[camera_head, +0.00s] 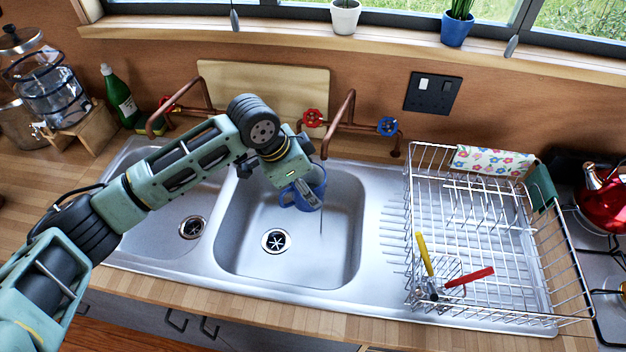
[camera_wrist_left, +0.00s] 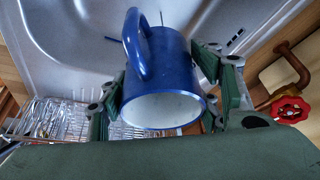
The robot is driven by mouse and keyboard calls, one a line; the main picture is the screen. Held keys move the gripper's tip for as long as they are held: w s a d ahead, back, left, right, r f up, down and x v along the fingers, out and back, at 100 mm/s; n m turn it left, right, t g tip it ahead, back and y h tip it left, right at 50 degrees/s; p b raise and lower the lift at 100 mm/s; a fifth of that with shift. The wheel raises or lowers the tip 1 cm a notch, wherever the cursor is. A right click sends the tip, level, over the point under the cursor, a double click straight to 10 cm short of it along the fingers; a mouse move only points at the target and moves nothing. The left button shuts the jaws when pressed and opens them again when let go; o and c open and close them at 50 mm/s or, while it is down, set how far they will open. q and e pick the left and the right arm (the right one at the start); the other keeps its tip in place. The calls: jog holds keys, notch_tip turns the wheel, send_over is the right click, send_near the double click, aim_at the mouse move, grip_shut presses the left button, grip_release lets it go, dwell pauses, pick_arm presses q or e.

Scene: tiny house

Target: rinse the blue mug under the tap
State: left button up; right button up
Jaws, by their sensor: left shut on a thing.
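The blue mug (camera_head: 312,188) is held over the right sink basin, below the end of the copper tap (camera_head: 338,122). My left gripper (camera_head: 300,190) is shut on it. The tap has a red knob (camera_head: 312,118) and a blue knob (camera_head: 387,126). My right gripper is out of view.
The right basin (camera_head: 335,262) is otherwise empty, with a drain (camera_head: 276,242). A wire dish rack (camera_head: 500,235) with colourful utensils stands at right. A second copper tap (camera_head: 160,112) is at the left. A red kettle (camera_head: 602,198) sits far right.

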aim_at(301, 209)
pick_arm(q)
jog(key=shift+s+a+r+p, duration=0.2)
jog(key=shift+s+a+p, duration=1.55)
jog(key=shift+s, duration=0.2)
jog(key=shift+s+a+f, duration=0.1)
jog(key=shift+s+a, duration=0.1)
jog(key=shift+s, duration=0.05)
jog(key=s+a+r+p, duration=0.3)
jog(key=r+p, duration=0.1)
jog(key=p, duration=0.1)
jog(key=shift+s+a, duration=0.2)
jog(key=shift+s, duration=0.15)
dwell(0.6)
